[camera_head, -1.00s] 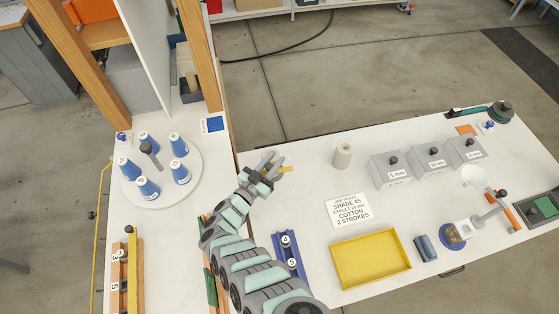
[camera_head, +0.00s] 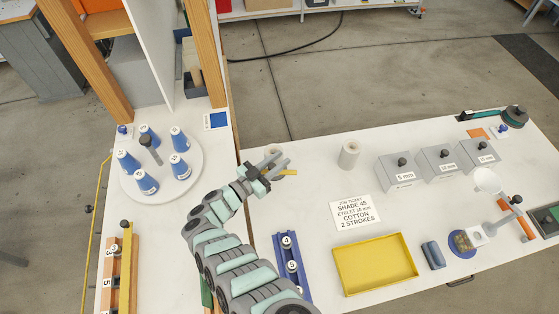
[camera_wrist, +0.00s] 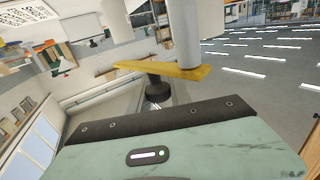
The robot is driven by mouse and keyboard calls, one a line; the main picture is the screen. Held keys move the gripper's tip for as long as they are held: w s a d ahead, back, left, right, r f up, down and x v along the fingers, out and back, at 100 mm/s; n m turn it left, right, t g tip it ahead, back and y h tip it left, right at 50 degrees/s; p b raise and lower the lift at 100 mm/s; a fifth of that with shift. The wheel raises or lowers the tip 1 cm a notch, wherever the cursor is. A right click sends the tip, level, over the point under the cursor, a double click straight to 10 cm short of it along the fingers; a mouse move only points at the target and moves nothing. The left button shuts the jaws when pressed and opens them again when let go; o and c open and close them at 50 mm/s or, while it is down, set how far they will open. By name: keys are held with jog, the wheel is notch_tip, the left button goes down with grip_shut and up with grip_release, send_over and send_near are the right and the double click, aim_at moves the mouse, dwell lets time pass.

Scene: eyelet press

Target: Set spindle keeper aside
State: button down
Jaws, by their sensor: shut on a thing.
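A flat yellow bar, which I take to be the spindle keeper (camera_head: 289,172), sticks out to the right from my gripper (camera_head: 270,169). In the wrist view the yellow bar (camera_wrist: 188,73) lies across the frame, with a dark knob below it and a grey post-like part against its right end. My gripper is shut on it and holds it over the left end of the white table. The grip itself is partly hidden by the arm. A round turntable (camera_head: 190,187) with blue cones and a dark-topped central spindle (camera_head: 151,148) stands left of my gripper.
A white cylinder (camera_head: 349,154), grey boxes (camera_head: 398,176), a job ticket (camera_head: 354,212) and a yellow tray (camera_head: 345,282) are on the right table. A blue numbered rack (camera_head: 280,250) is in front of my gripper. A wooden post (camera_head: 205,55) rises behind. Bare table lies around the ticket.

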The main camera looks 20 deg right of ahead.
jog(key=c, duration=1.2)
grip_release()
jog(key=shift+r+p, duration=4.55)
jog(key=shift+r, duration=5.5)
jog(key=shift+f, duration=0.1)
jog(key=shift+c, duration=0.2)
